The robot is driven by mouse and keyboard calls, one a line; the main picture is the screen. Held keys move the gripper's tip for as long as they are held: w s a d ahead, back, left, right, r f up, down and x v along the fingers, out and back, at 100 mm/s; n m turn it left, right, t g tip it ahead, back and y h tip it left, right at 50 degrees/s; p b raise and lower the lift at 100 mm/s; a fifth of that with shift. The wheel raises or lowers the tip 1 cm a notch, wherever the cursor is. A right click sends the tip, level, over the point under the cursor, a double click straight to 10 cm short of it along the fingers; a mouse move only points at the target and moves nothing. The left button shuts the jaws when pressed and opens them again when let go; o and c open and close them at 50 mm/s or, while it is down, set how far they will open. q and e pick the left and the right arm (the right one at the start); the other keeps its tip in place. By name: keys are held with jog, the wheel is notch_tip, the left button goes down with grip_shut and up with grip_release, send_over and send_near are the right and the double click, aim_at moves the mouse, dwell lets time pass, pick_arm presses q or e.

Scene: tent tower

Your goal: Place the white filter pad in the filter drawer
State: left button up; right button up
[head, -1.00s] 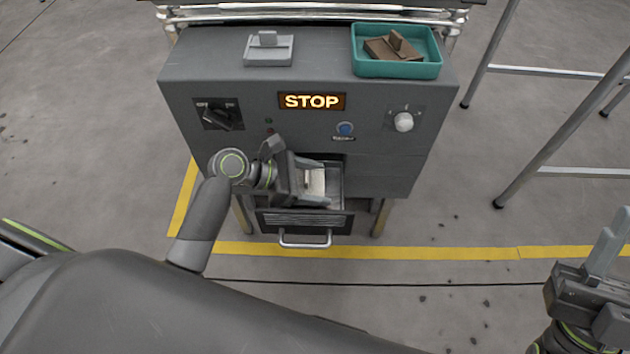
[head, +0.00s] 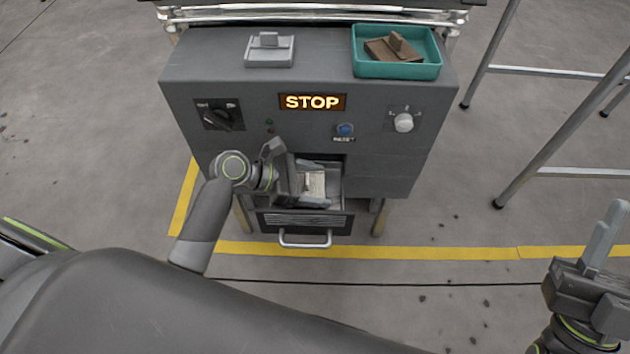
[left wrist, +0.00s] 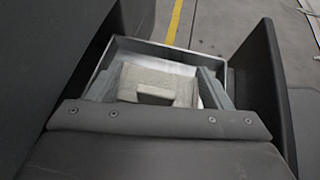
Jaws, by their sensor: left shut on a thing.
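The white filter pad (head: 314,184) is inside the open filter drawer (head: 304,221), between the fingers of my left gripper (head: 312,186). My left gripper reaches in from the left and is shut on the pad. In the left wrist view, the off-white pad (left wrist: 172,80) with its raised tab lies within the metal walls of the drawer (left wrist: 150,48). Whether the pad rests fully on the drawer floor I cannot tell. My right gripper (head: 598,272) is at the lower right edge, its fingers apart and empty, far from the drawer.
The grey cabinet (head: 240,150) carries a lit STOP sign, a dial, a white knob and a blue button. On top are a light grey piece with a tab (head: 269,52) and a teal tray (head: 398,69) holding a brown pad (head: 393,48).

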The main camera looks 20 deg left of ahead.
pick_arm(q)
jog(key=shift+f, duration=0.3)
jog(key=o, duration=0.7)
pick_arm(e)
jog(key=shift+w+d+f+m+g+h, duration=0.35)
jog(key=shift+w+f+m+g+h, duration=0.25)
jog(key=shift+w+f+m+h, duration=0.2)
jog(key=shift+s, duration=0.1)
